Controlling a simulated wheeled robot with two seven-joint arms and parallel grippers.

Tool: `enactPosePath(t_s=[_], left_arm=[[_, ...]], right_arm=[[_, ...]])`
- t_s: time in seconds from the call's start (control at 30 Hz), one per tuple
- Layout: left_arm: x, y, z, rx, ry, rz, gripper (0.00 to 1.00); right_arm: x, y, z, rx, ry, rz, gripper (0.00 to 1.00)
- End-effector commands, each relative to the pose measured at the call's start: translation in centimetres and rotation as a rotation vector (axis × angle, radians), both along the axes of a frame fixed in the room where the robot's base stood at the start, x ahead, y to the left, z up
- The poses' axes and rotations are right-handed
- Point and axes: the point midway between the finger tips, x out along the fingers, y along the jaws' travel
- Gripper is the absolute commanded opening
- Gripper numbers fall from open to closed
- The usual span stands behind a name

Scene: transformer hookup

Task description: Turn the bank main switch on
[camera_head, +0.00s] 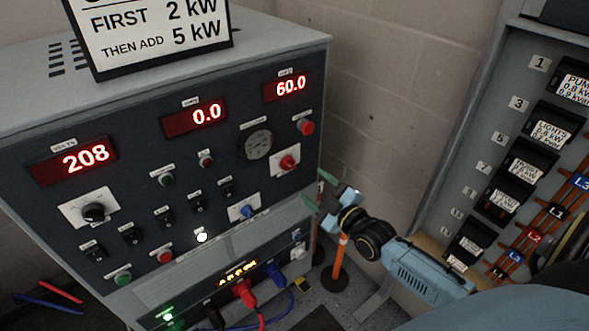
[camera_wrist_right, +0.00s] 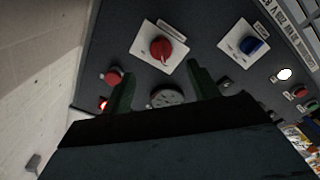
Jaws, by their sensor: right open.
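A grey cabinet with a dark control panel (camera_head: 130,160) fills the left and middle of the head view. A red rotary knob on a white plate (camera_head: 288,162) is at its right side, and a blue rotary knob (camera_head: 242,212) is lower left of it. Their labels are too small to read, so I cannot tell which is the bank main switch. My right gripper (camera_head: 319,190) is open, beside the panel's right edge. In the right wrist view the red knob (camera_wrist_right: 160,48) lies just beyond and between the open fingertips (camera_wrist_right: 161,70), apart from them. My left gripper is out of view.
A round gauge (camera_head: 258,144) and a red button (camera_head: 306,127) are near the red knob. Plugged cables (camera_head: 245,290) hang from the lower unit. A breaker panel (camera_head: 510,150) stands at right. An orange post (camera_head: 340,260) stands between them.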

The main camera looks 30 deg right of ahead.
Motion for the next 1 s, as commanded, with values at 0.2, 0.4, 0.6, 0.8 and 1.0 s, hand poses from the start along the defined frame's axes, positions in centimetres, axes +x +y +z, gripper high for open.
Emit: enactPosePath(t_s=[0.2,0.4,0.6,0.8,1.0], left_arm=[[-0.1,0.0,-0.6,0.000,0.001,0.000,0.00],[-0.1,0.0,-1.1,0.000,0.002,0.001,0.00],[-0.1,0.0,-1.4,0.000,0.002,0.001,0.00],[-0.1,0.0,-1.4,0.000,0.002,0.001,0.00],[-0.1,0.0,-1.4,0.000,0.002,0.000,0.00]], right_arm=[[4.3,0.3,0.0,0.001,-0.002,-0.001,0.60],[7.4,0.6,-0.1,0.001,0.001,0.000,0.60],[9.0,0.8,-0.1,0.002,0.002,0.000,0.60],[9.4,0.8,-0.1,0.002,0.003,0.000,0.60],[9.4,0.8,-0.1,0.002,0.003,0.000,0.55]])
